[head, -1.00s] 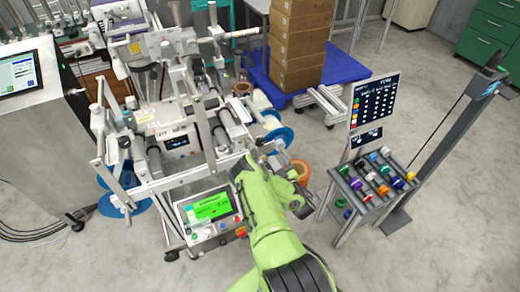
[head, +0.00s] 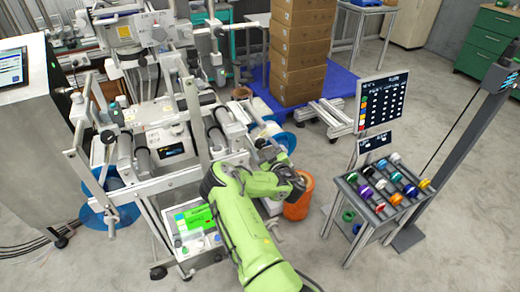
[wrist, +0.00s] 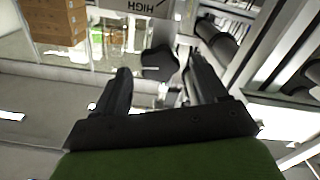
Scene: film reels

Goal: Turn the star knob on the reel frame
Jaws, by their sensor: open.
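The reel frame (head: 175,182) stands left of centre in the head view, with rollers and silver bars. In the wrist view a dark lobed knob (wrist: 160,62), which looks like the star knob, lies ahead between my two fingers, with a pale shaft beside it. My gripper (wrist: 158,66) is open, its dark fingers spread on either side of the knob. I cannot tell whether they touch it. In the head view my green arm reaches to the frame's right side; the fingertips and knob cannot be made out there.
A control panel with a green screen (head: 197,217) sits at the frame's front. An orange reel (head: 298,200) stands right of my arm. A rack of coloured spools (head: 350,205) and a sign board (head: 378,105) stand at right. Boxes (head: 300,60) are stacked behind. Floor is clear at lower right.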

